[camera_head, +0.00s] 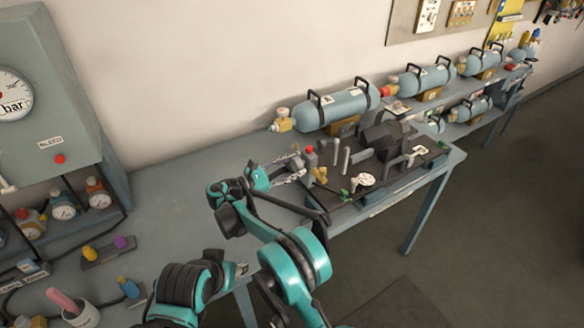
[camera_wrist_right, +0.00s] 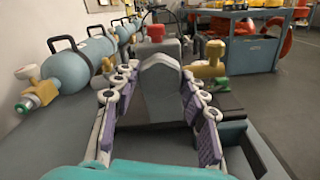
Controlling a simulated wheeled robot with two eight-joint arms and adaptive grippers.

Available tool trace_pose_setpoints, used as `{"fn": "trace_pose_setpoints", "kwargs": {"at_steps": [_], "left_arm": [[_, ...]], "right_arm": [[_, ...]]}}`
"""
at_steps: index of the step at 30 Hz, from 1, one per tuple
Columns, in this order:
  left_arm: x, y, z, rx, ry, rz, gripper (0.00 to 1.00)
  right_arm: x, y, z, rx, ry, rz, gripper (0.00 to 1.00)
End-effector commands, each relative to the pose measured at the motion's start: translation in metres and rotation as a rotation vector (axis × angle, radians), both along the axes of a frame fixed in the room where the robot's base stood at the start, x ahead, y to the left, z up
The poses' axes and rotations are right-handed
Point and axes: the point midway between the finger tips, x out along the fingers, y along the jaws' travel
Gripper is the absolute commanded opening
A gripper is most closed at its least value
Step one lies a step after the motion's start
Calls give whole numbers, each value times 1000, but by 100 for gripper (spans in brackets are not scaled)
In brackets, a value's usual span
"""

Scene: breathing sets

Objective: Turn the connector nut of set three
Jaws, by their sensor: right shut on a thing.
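My right gripper (camera_head: 293,167) is over the near left end of the dark workstation on the bench. In the right wrist view its two purple-padded fingers (camera_wrist_right: 157,80) stand on either side of a grey block (camera_wrist_right: 160,98) with a rounded top, and it is shut on this block. A red knob (camera_wrist_right: 156,32) shows behind the block, and in the head view the knob (camera_head: 309,149) is just beyond the fingers. Several blue cylinders with handles stand along the wall, the nearest one (camera_head: 340,107) behind the workstation. I cannot tell which is set three, nor make out its connector nut. My left gripper is not in view.
A brass fitting (camera_wrist_right: 212,62) is close right of the fingers. A gauge cabinet (camera_head: 45,110) stands at the left. A cup (camera_head: 82,316) and small coloured parts (camera_head: 128,287) lie at the near left. The bench middle (camera_head: 190,190) is clear.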

Motion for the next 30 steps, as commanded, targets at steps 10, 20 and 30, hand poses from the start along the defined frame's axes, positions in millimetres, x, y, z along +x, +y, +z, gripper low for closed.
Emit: {"fn": "trace_pose_setpoints", "kwargs": {"at_steps": [10,20,30], "left_arm": [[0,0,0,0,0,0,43],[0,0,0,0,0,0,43],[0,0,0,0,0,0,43]], "right_arm": [[1,-1,0,12,-17,-1,14],[1,-1,0,11,-17,-1,64],[0,0,11,12,-16,0,64]]}}
